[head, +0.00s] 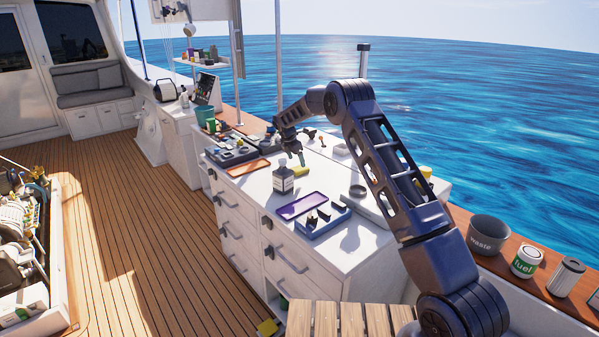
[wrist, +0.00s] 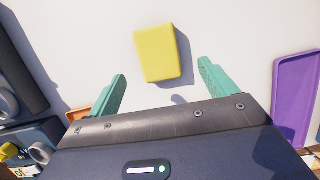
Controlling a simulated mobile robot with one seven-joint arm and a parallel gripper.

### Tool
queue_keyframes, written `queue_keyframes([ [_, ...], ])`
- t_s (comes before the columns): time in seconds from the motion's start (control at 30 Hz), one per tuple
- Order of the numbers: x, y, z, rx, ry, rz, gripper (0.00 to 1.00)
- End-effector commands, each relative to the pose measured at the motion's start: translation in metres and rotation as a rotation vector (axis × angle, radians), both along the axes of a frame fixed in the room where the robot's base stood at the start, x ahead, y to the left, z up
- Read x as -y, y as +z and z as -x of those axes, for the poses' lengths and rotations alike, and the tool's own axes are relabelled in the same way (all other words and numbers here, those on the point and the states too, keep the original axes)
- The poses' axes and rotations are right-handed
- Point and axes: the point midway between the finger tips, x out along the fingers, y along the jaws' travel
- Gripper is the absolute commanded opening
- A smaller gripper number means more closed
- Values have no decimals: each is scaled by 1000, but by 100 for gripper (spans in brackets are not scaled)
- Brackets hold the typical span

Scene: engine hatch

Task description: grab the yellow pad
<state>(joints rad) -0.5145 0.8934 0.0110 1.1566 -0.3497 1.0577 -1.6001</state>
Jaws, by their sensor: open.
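The yellow pad (wrist: 156,53) is a small block lying on the white worktop, seen in the wrist view just ahead of my gripper and between the lines of its two fingers. My gripper (wrist: 163,85) has green fingers spread apart with nothing between them. In the head view the yellow pad (head: 301,171) lies on the white cabinet top beside a dark bottle. My gripper (head: 298,157) is over the worktop close behind the pad. The gap in height between fingers and pad is hard to tell.
A dark bottle with a white label (head: 283,181) stands just left of the pad. A purple tray (head: 301,206) and a blue holder (head: 328,222) lie nearer the front. An orange tray (head: 248,167) and dark tool trays lie to the left.

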Motion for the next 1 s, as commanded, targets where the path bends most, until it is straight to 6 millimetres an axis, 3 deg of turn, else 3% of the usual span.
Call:
queue_keyframes([
  [0.43, 12, -45, -14, -2, -1, 1, 85],
  [1.0, 13, -49, -15, 0, -1, -1, 85],
])
